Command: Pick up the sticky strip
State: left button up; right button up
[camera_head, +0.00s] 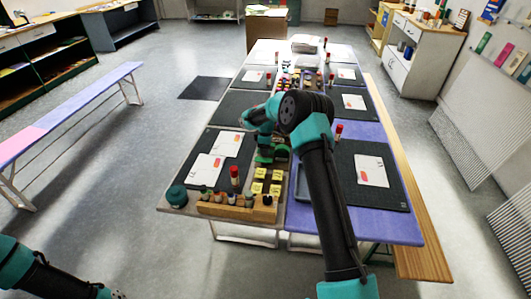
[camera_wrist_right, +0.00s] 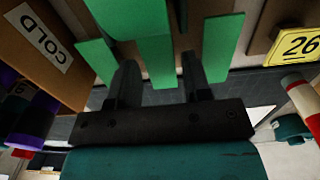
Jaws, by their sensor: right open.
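Several flat green strips show in the right wrist view, and I cannot tell for sure which is the sticky strip. One green strip (camera_wrist_right: 158,62) lies between the fingers of my right gripper (camera_wrist_right: 160,80). The gripper is open, with a dark finger on each side of that strip; contact cannot be told. Other green strips stand to the left (camera_wrist_right: 97,60) and right (camera_wrist_right: 222,45). In the head view a small green patch (camera_head: 265,157) shows below my right wrist, which hides much of that spot.
In the wrist view a brown box marked COLD (camera_wrist_right: 42,50) is at left and a yellow card marked 26 (camera_wrist_right: 300,45) at right. In the head view a wooden rack (camera_head: 238,208), yellow cards (camera_head: 258,187) and a red-capped tube (camera_head: 234,176) stand nearby.

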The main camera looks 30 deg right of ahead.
jog(key=shift+f, duration=0.25)
dwell(0.6)
jog(key=shift+c, duration=0.3)
jog(key=c, duration=0.4)
jog(key=shift+o, duration=0.2)
